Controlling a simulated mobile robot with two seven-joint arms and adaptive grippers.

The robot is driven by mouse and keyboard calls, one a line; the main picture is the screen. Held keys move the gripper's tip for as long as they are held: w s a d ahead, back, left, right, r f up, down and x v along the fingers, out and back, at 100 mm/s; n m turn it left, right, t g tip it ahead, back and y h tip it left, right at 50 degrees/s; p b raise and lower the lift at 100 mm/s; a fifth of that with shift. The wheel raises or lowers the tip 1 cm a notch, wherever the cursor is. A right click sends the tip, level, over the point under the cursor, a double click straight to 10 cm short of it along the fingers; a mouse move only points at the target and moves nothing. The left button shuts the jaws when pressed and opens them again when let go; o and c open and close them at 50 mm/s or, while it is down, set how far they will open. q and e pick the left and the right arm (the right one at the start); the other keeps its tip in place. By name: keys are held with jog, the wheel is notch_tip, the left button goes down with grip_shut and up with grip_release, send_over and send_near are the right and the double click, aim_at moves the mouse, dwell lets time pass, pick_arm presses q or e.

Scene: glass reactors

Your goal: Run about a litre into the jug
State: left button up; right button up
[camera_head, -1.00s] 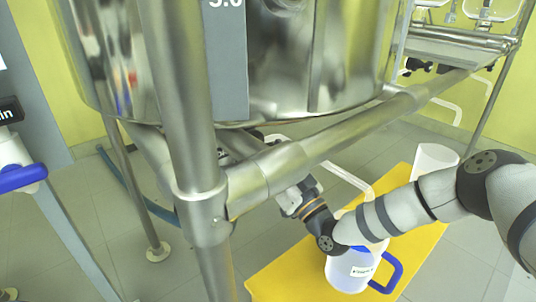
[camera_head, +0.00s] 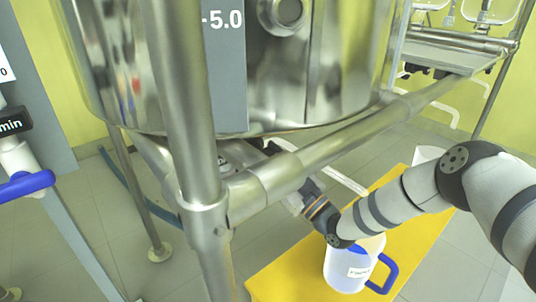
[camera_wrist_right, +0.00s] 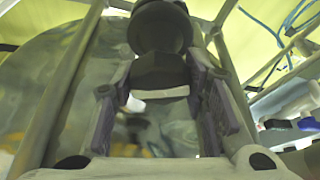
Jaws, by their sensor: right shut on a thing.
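The white jug (camera_head: 347,270) with a blue handle and a small label stands upright on a yellow platform (camera_head: 285,277). My right forearm passes over it and hides part of its rim; I cannot tell its contents. The steel vessel (camera_head: 335,90) hangs above in a tubular frame. My right gripper (camera_wrist_right: 162,78) is shut on a black valve handle (camera_wrist_right: 160,70) under the vessel. In the head view a steel rail partly hides this gripper. The outlet is not clear to see. My left gripper is not in view.
The frame's thick steel post (camera_head: 190,130) and slanting rail (camera_head: 330,140) stand close to my right arm. A white container (camera_head: 427,154) is behind the arm. A blue-handled fitting (camera_head: 25,186) is at the left edge. Tiled floor lies open around the platform.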

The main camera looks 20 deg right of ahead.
jog(key=shift+n+g+y+p, duration=0.4)
jog(key=shift+n+g+y, duration=0.15)
jog(key=shift+n, duration=0.9)
jog(key=shift+n+g+y+p, duration=0.4)
jog(key=shift+n+g+y, duration=0.15)
jog(key=shift+n, duration=0.9)
jog(key=o, duration=1.2)
jog(key=v, duration=1.2)
jog(key=shift+s+d+f, duration=0.1)
jog(key=shift+s, duration=0.05)
